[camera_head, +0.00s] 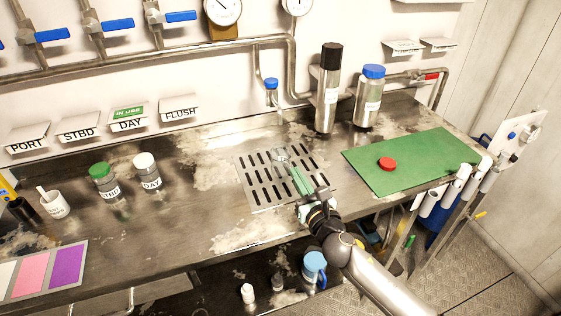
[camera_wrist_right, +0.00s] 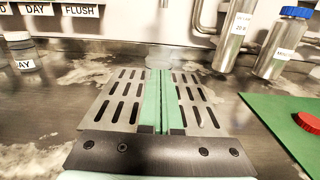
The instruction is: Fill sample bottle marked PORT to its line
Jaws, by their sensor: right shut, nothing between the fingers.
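My right gripper (camera_head: 292,172) is over the slotted drain grate (camera_head: 262,193) with its green fingers shut and empty. The fingers (camera_wrist_right: 160,100) point toward the wall in the wrist view. A small pale, glassy object (camera_head: 281,156) shows at the fingertips below the tap; I cannot tell whether it is the PORT bottle, and no PORT label is readable on it. The sample tap (camera_head: 271,86) has a blue top and a thin spout above the grate. A red cap (camera_head: 387,164) lies on the green mat (camera_head: 420,150). My left gripper is not in view.
A green-capped bottle (camera_head: 104,181) and a white-capped DAY bottle (camera_head: 148,172) stand left. A black-topped cylinder (camera_head: 327,95) and a blue-capped bottle (camera_head: 368,100) stand behind the grate. PORT (camera_head: 27,139), STBD, DAY and FLUSH labels line the wall; DAY carries IN USE.

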